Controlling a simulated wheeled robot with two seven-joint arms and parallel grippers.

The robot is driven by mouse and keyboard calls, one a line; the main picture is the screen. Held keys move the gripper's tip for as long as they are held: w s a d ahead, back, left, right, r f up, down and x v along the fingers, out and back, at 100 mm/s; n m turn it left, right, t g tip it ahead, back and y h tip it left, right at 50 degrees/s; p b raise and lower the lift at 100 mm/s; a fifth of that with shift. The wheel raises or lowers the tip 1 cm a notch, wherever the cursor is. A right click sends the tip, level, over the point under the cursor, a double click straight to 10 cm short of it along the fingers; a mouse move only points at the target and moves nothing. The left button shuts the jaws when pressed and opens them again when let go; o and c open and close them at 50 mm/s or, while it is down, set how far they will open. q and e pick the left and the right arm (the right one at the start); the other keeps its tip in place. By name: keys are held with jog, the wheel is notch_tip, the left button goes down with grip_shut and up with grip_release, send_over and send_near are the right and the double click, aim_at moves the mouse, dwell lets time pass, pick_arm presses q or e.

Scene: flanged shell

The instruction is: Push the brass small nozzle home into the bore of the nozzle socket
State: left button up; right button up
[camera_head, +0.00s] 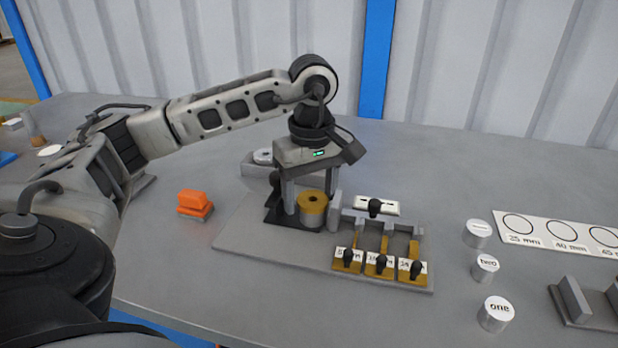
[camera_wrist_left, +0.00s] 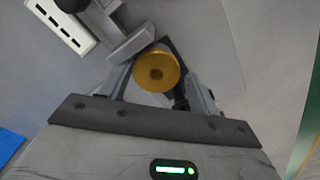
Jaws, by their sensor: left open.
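A short brass cylinder with a hole in its top, which looks like the small nozzle (camera_head: 312,212), stands on a dark base on the grey fixture plate (camera_head: 240,233). It also shows in the left wrist view (camera_wrist_left: 157,72). My left gripper (camera_head: 309,198) points down from above, its fingers on either side of the brass cylinder. The jaws are open, and a gap shows beside the cylinder in the left wrist view. I cannot make out the nozzle socket's bore or how deep the cylinder sits. My right gripper is in neither view.
Right of the cylinder stand a white slotted block (camera_head: 385,207) and a rack with several black-knobbed slides (camera_head: 380,264). An orange block (camera_head: 195,203) lies left of the plate. Several labelled silver cylinders (camera_head: 496,314) and a white card (camera_head: 545,232) are at right.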

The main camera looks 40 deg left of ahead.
aim_at(312, 199)
pick_arm(q)
jog(key=shift+w+d+r, duration=0.1)
jog(key=shift+w+r, duration=0.05)
jog(key=shift+w, duration=0.1)
jog(key=shift+r, duration=0.8)
notch_tip(312, 199, up, 14)
jog(key=p, duration=0.5)
jog(key=shift+s+p, duration=0.2)
jog(key=shift+p, duration=0.1)
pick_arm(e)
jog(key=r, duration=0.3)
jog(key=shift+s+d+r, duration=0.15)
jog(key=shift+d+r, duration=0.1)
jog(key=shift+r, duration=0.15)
